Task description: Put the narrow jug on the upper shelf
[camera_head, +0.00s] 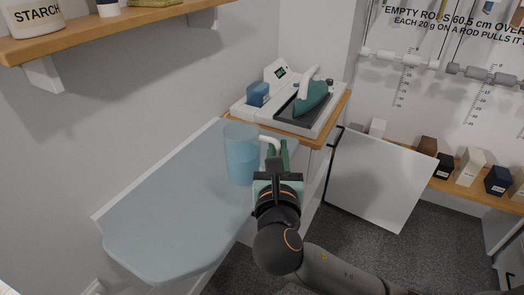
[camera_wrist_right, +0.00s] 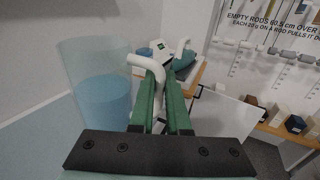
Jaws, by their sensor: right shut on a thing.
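The narrow jug (camera_head: 241,155) is a tall clear cylinder with blue liquid in its lower part and a white handle on its right side. It looks upright over the far end of the ironing board; I cannot tell whether it touches the board. My right gripper (camera_head: 277,150) is shut on the white handle. In the right wrist view the jug (camera_wrist_right: 103,95) is at the left, and the green fingers (camera_wrist_right: 162,98) close around the handle. The upper shelf (camera_head: 110,22) is the wooden one on the left wall. My left gripper is out of view.
The pale blue ironing board (camera_head: 170,215) is otherwise bare. A steam iron (camera_head: 311,97) on its station stands on a wooden counter behind the jug. The upper shelf holds a STARCH container (camera_head: 35,17) and other items. A white panel (camera_head: 375,180) stands out at the right.

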